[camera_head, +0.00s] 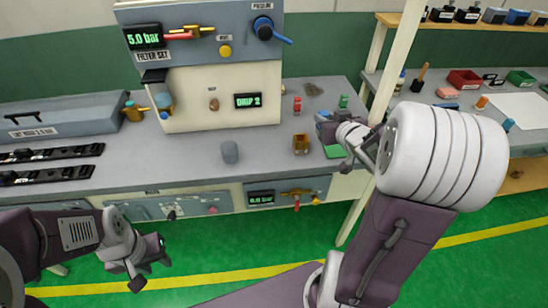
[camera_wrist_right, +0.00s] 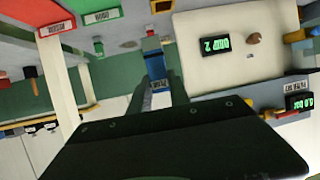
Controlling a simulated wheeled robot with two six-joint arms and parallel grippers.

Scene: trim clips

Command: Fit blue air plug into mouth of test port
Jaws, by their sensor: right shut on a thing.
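My right gripper (camera_head: 328,130) is over the right part of the bench, near a green pad. In the right wrist view its two fingers (camera_wrist_right: 157,88) are shut on a blue piece (camera_wrist_right: 152,50), which looks like the air plug.
Small red (camera_head: 297,104) and green (camera_head: 343,101) pieces are behind. The upright panel (camera_head: 215,95) rises at the back. A white post and a side table (camera_head: 470,120) are at right.

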